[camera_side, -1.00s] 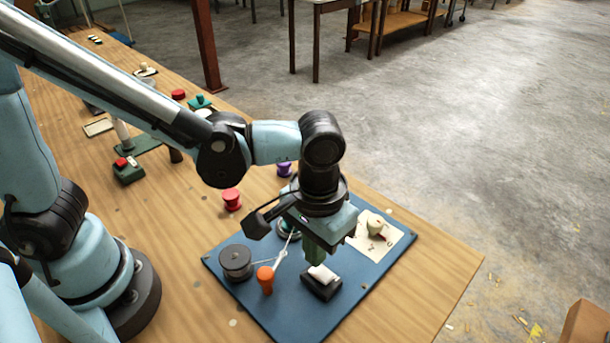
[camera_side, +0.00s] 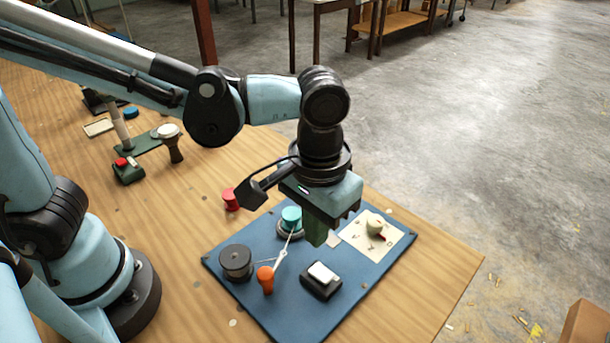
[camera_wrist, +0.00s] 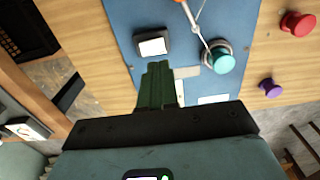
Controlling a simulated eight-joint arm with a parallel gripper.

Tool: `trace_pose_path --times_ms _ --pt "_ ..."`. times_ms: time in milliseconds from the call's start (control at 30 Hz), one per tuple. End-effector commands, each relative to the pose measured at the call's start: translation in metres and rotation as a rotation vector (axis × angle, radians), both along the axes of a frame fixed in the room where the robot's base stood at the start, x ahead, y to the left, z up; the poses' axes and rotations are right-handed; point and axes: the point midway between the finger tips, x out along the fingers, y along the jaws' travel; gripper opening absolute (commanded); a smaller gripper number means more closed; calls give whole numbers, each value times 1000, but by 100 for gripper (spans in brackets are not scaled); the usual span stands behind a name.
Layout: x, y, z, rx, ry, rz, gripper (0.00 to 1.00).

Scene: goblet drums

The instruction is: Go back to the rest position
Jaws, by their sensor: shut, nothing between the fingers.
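My gripper (camera_side: 316,240) hangs pointing down above the blue board (camera_side: 265,315), its green fingers closed together and empty. The wrist view also shows the closed fingers (camera_wrist: 158,75) over the board. Below them, apart, is a black box with a white rocker top (camera_side: 321,281), which also shows in the wrist view (camera_wrist: 153,45). A teal knob (camera_side: 291,217) stands just left of the fingers in the side view. A cream plate with a knob (camera_side: 375,224) lies to their right.
The board also carries a dark round spool (camera_side: 236,262) and an orange handle (camera_side: 266,279). A red knob (camera_side: 231,199) stands on the wooden table behind it. A goblet drum (camera_side: 171,147) stands farther left. The table's right corner (camera_side: 440,265) is bare.

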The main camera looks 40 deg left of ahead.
Motion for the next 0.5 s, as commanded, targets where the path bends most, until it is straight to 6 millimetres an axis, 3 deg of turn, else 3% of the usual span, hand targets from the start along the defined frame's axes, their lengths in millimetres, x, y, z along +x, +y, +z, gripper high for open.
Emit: trace_pose_path --times_ms 167,267,500 --pt "5 14 4 -21 -31 6 0" --pt "13 38 10 -54 -91 11 0" --pt "28 116 23 -97 -324 13 0"
